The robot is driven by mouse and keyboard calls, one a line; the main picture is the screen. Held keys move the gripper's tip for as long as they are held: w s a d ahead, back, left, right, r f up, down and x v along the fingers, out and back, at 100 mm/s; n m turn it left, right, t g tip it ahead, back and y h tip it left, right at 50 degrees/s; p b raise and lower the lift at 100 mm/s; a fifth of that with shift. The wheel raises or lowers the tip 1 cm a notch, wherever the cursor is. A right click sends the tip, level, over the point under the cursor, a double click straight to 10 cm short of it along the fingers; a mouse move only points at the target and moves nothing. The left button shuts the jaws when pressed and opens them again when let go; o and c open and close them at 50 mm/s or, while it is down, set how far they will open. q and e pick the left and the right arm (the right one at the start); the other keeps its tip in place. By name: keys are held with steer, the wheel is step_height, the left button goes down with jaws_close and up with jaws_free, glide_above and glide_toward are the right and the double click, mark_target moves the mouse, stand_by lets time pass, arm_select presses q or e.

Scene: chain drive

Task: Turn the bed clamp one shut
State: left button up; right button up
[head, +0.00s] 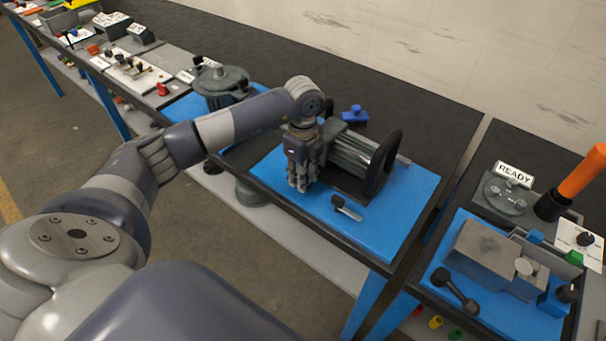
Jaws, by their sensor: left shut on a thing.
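My left gripper (302,187) points down at the front left end of a dark grey machine with a ribbed bed (350,154) on a blue mat. Its fingers are shut on a small part there, which I take to be bed clamp one; the fingers hide it, so its angle cannot be told. A second small lever with a black knob and a pale bar (346,208) shows in the open on the mat, right of the gripper. My right gripper is not in view.
A black upright plate (382,163) closes the machine's right end. A blue part (354,114) lies behind it. At right, another bench holds a grey block fixture (485,250), a black handle (455,290), an orange-handled tool (582,172) and a READY sign (514,174).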

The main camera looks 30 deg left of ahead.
arm_select(q)
steer(key=o, duration=1.1)
steer(key=shift+c, duration=0.2)
step_height(320, 180, up, 12)
